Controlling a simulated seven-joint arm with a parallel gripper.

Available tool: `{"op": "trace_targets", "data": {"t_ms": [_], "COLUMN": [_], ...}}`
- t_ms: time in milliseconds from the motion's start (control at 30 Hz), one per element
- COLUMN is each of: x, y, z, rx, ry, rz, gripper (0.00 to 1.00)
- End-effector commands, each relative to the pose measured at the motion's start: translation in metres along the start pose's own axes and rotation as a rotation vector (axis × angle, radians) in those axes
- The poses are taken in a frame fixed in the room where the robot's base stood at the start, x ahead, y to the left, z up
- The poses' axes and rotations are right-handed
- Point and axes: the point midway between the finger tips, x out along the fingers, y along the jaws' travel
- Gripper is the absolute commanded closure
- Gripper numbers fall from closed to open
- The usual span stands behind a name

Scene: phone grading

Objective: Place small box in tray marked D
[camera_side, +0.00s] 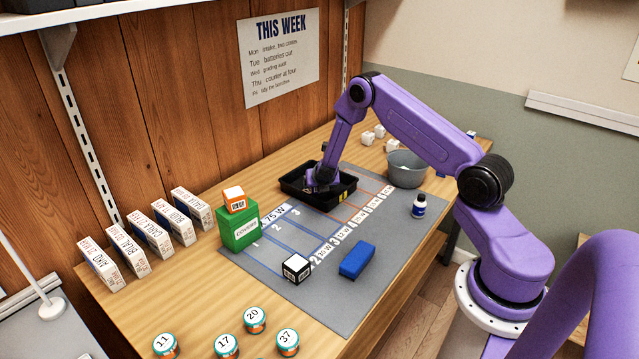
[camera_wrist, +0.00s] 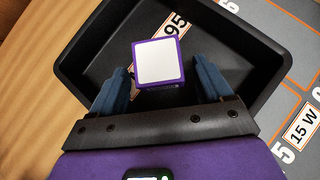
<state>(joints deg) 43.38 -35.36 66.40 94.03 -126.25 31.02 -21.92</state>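A small box (camera_wrist: 158,63) with a white top and purple edges shows in the wrist view, inside the outline of a black tray (camera_wrist: 262,75). My gripper (camera_wrist: 163,78) is open, with its two blue fingers on either side of the box and a gap on both sides. A label reading 95 shows partly behind the box. In the side view my gripper (camera_side: 320,184) reaches down into the black tray (camera_side: 300,202); the box is not clearly visible there. I can read no letter D on the tray.
A grey bucket (camera_side: 405,170) and a bottle (camera_side: 418,206) stand right of the tray. A green box (camera_side: 239,229) carries an orange-and-white box (camera_side: 234,199). A black-and-white cube (camera_side: 296,268) and a blue block (camera_side: 357,260) lie on the grey mat (camera_side: 345,312). Numbered jars (camera_side: 226,346) stand in front.

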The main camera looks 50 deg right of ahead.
Motion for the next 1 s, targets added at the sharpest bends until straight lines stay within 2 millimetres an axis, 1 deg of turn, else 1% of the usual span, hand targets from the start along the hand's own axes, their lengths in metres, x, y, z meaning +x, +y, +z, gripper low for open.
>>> {"op": "trace_targets", "data": {"t_ms": [267, 333, 433, 567, 800, 1000], "x": [-0.001, -0.003, -0.011, -0.03, -0.075, -0.105], "y": [0.0, 0.0, 0.001, 0.001, 0.001, 0.001], "z": [0.001, 0.002, 0.002, 0.003, 0.003, 0.003], "rx": [0.0, 0.0, 0.0, -0.001, -0.001, -0.001], "ry": [0.0, 0.0, 0.0, 0.0, 0.0, -0.001], "rz": [0.0, 0.0, 0.001, 0.002, 0.003, 0.002], "gripper": [0.22, 0.22, 0.22, 0.22, 0.22, 0.22]}}
